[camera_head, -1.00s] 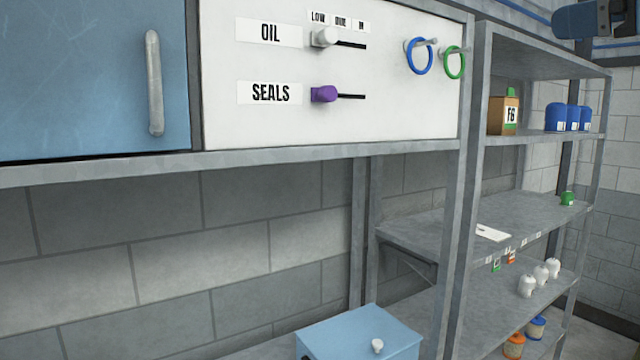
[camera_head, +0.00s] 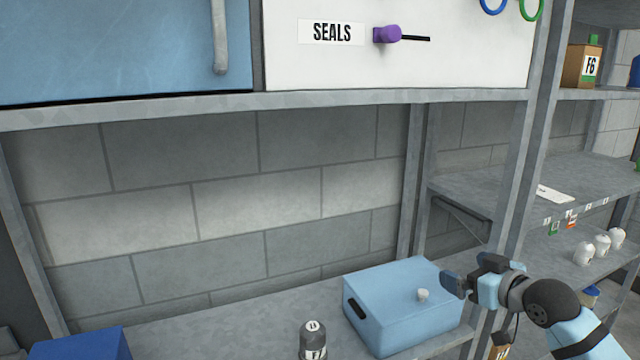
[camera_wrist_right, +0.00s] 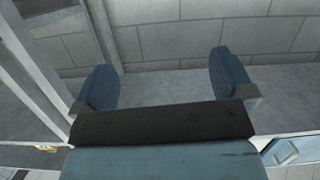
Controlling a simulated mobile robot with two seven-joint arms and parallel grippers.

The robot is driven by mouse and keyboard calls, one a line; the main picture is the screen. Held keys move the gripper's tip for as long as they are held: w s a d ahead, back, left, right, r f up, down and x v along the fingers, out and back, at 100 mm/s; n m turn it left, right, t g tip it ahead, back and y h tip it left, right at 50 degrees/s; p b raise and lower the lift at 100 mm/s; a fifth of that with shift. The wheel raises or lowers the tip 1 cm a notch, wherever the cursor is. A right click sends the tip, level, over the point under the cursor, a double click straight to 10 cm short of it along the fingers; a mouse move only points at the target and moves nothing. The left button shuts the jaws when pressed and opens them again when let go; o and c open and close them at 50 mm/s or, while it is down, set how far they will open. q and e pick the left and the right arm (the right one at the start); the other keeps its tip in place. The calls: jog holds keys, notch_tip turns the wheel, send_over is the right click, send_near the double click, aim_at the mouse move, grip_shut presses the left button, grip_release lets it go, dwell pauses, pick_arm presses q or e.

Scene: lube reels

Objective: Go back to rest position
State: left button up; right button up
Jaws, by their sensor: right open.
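My right gripper (camera_head: 455,284) comes in from the lower right in the head view, just right of a light blue box with a white knob. In the right wrist view its two blue-padded fingers (camera_wrist_right: 164,80) are spread apart with nothing between them. The wrist view looks toward the grey shelf surface and block wall behind the fingers. My left gripper is not in view.
The blue box (camera_head: 395,312) stands on the lower grey shelf. A dark canister (camera_head: 313,340) is left of it, and a darker blue object (camera_head: 85,345) is at lower left. A metal shelf post (camera_head: 515,170) rises near my right arm. The SEALS panel (camera_head: 440,70) is above.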

jog(key=s+a+f+m+g+h, duration=0.1)
jog(key=s+a+f, duration=0.1)
jog(key=s+f, duration=0.65)
jog(key=s+a+f, duration=0.3)
jog(key=s+f, duration=0.2)
jog(key=f, duration=0.7)
jog(key=s+a+f+m+g+h, duration=0.1)
jog(key=s+a+f, duration=0.1)
jog(key=s+f, duration=0.65)
jog(key=s+a+f+g, duration=0.1)
jog(key=s+a+f, duration=0.1)
jog(key=s+f, duration=0.6)
jog(key=s, duration=0.3)
jog(key=shift+a+m+h, duration=0.15)
jog(key=shift+m+h, duration=0.15)
jog(key=shift+h, duration=0.1)
jog(key=shift+f, duration=0.1)
